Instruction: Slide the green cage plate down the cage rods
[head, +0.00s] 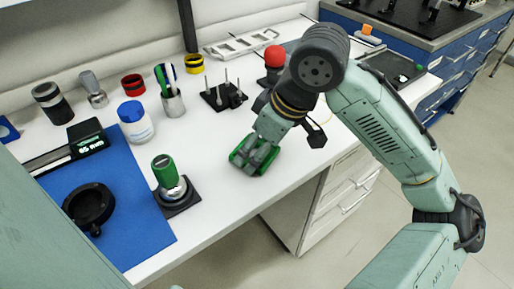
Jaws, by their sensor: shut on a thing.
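The green cage plate (238,156) is in my gripper (256,158), which is shut on it. It shows as a green frame around my fingers, over the white bench near its front edge. I cannot tell whether it touches the bench top. My fingers hide its middle. The cage rods (226,76) stand upright as several thin metal rods on a black base (216,101), further back and to the left of my gripper. The plate is apart from the rods.
A green-topped post on a black base (180,200) stands left of my gripper. A metal cup of pens (173,104) and a blue-lidded jar (136,124) stand left of the rods. A red knob (274,56) stands behind my wrist. Bare white bench (215,140) lies between plate and rods.

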